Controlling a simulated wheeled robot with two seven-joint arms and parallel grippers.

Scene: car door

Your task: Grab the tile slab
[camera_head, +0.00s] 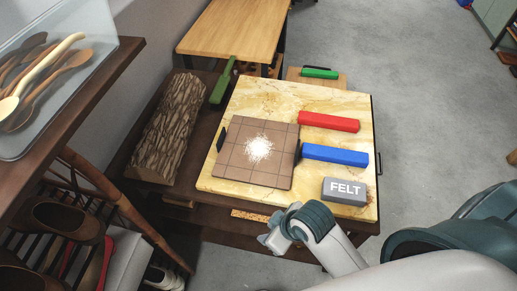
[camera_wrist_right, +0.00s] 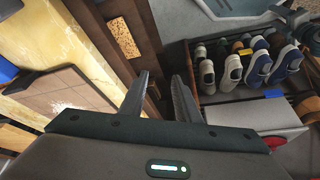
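The tile slab (camera_head: 238,166) is a brown square with grid lines and a white powdery patch in its middle. It lies flat on a yellow marbled board, with dark handle-like pieces at its left and right edges. My right gripper (camera_head: 272,236) is at the board's front edge, in front of the slab and apart from it. In the right wrist view, its two dark fingers (camera_wrist_right: 162,95) are spread with nothing between them, and part of the slab (camera_wrist_right: 65,95) shows at the left. My left gripper is out of view.
On the marbled board (camera_head: 265,96) lie a red bar (camera_head: 328,122), a blue bar (camera_head: 335,155) and a grey FELT block (camera_head: 344,191). A log (camera_head: 168,128) and a green-handled tool (camera_head: 222,82) lie to the left. Shoes (camera_wrist_right: 245,65) sit on a rack.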

